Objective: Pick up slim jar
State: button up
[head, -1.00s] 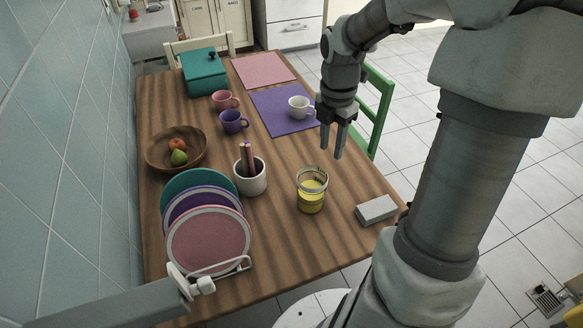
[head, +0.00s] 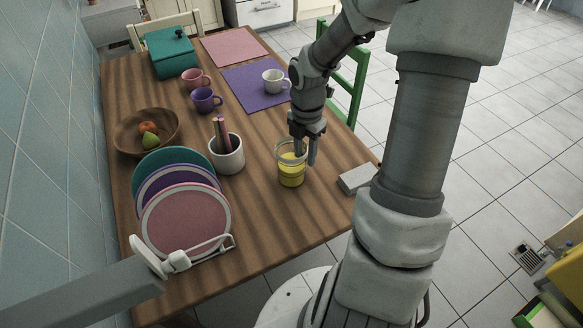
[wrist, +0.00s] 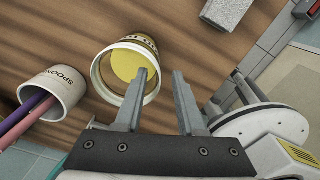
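The slim jar (head: 291,178) seems to be the clear jar with yellow contents, upright on the wooden table near its right edge. In the wrist view the jar (wrist: 125,66) shows its open round rim. My gripper (head: 305,158) is open and empty, fingers pointing down at the jar's right side. In the wrist view my gripper (wrist: 160,73) has its left finger overlapping the jar's right rim and the other finger clear to the right. I cannot tell whether the left finger touches the rim or is above it.
A white spoon pot (head: 228,156) stands left of the jar; it also shows in the wrist view (wrist: 55,88). A grey block (head: 356,179) lies to the right by the table edge. Upright plates (head: 185,222) stand front left. Cups and a fruit bowl (head: 168,138) are farther back.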

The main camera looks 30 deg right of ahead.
jog(key=b, duration=0.1)
send_over(301, 183)
notch_tip(301, 183, down, 4)
jog(key=shift+w+d+f, duration=0.1)
jog(key=shift+d, duration=0.05)
jog(key=shift+c, duration=0.3)
grip_shut()
dwell(0.9)
